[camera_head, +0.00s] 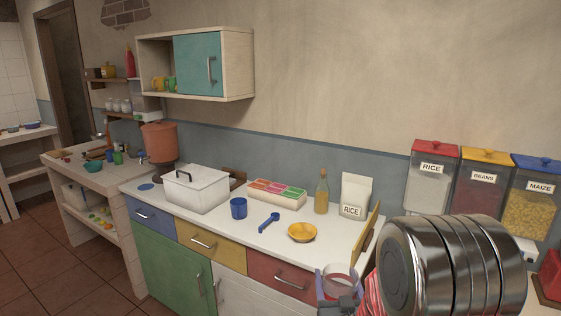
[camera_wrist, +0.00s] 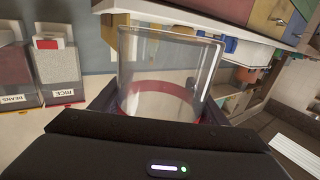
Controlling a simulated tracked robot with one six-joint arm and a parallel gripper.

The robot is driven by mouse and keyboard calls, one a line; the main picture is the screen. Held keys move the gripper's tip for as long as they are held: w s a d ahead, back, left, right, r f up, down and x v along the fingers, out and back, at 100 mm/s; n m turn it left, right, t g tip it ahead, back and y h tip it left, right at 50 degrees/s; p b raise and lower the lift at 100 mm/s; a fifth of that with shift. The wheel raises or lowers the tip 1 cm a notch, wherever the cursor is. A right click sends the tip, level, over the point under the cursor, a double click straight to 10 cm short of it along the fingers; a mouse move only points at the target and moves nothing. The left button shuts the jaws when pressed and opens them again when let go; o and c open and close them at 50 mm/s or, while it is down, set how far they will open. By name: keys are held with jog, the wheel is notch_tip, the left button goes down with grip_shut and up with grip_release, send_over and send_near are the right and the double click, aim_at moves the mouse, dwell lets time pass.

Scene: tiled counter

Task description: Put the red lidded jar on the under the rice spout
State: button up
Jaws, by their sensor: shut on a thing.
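My gripper (camera_head: 340,292) is shut around a clear jar (camera_head: 337,273) with a red ring, low in the head view near the counter's right front edge. In the wrist view the clear jar (camera_wrist: 165,70) stands between the fingers of my gripper (camera_wrist: 158,108), with the red band close to them. The rice dispenser (camera_head: 430,190) is a clear bin with a red lid on the right wall. Its lower part is hidden behind my arm in the head view. The rice dispenser (camera_wrist: 58,70) appears upside down at left in the wrist view, apart from the jar, with a red part at its lower end.
The beans dispenser (camera_head: 480,187) and maize dispenser (camera_head: 532,205) hang beside the rice one. A red object (camera_head: 551,272) sits at far right.

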jog(key=shift+r, duration=0.2)
jog(key=shift+r, duration=0.15)
jog(key=shift+s+r, duration=0.15)
jog(key=shift+s, duration=0.1)
jog(key=s+f, duration=0.1)
jog(key=f, duration=0.1)
jog(key=s+f, duration=0.1)
jog(key=f, duration=0.1)
jog(key=s+f, duration=0.2)
jog(key=shift+s+f, duration=0.25)
jog(key=shift+f, duration=0.4)
dwell(0.4)
